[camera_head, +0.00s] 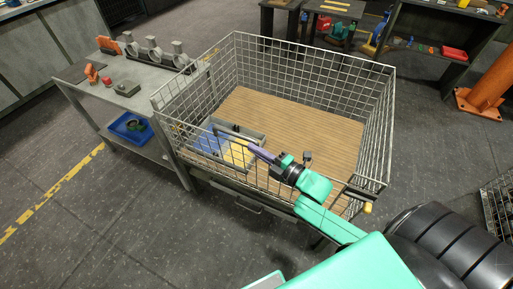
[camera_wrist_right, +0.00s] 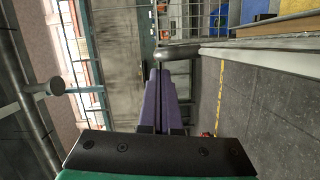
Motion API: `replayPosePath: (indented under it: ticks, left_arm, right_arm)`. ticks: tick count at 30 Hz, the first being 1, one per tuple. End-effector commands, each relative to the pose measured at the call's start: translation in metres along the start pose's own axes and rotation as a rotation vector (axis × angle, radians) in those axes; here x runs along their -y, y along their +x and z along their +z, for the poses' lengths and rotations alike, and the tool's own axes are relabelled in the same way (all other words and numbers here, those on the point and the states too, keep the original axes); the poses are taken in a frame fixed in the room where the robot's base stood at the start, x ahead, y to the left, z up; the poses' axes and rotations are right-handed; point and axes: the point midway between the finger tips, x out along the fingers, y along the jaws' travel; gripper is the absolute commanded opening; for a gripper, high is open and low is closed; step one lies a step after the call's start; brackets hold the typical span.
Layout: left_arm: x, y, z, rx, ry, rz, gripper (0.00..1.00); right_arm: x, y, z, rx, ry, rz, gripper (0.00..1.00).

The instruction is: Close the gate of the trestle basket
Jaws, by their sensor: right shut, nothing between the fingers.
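The trestle basket (camera_head: 312,57) is a wire-mesh box with a slatted wooden floor, in the middle of the head view. Its near side has a mesh panel (camera_head: 190,143), partly hidden by my right arm; I cannot tell how far the gate stands open. My right gripper (camera_head: 254,150) reaches in from the lower right, over the near side. Its purple fingers are shut and empty, close to a thin grey bar (camera_head: 232,134). In the right wrist view the shut fingertips (camera_wrist_right: 158,72) point at a rounded grey bar (camera_wrist_right: 175,54). My left gripper is out of view.
A grey tray with blue and yellow items (camera_head: 206,143) is by the basket's near left corner. A grey workbench (camera_head: 150,98) with castings stands left of the basket, with a blue bin (camera_head: 118,131) below. An orange post (camera_head: 490,88) stands at right. Floor at lower left is clear.

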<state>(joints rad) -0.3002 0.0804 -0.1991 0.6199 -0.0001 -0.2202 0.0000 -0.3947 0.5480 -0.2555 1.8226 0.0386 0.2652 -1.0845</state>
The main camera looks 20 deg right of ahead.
Motion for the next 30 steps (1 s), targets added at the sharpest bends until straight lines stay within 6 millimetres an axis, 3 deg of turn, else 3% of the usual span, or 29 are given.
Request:
replayPosePath:
  ticks: [11,18,30]
  left_arm:
    - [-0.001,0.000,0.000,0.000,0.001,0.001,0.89]
    - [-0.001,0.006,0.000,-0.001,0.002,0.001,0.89]
    - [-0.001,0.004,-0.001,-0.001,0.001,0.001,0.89]
  right_arm:
    - [0.000,0.001,0.005,0.000,0.001,0.000,0.00]
    - [-0.005,0.006,0.028,0.001,0.000,0.000,0.00]
    - [-0.008,0.007,0.029,0.004,0.001,0.000,0.00]
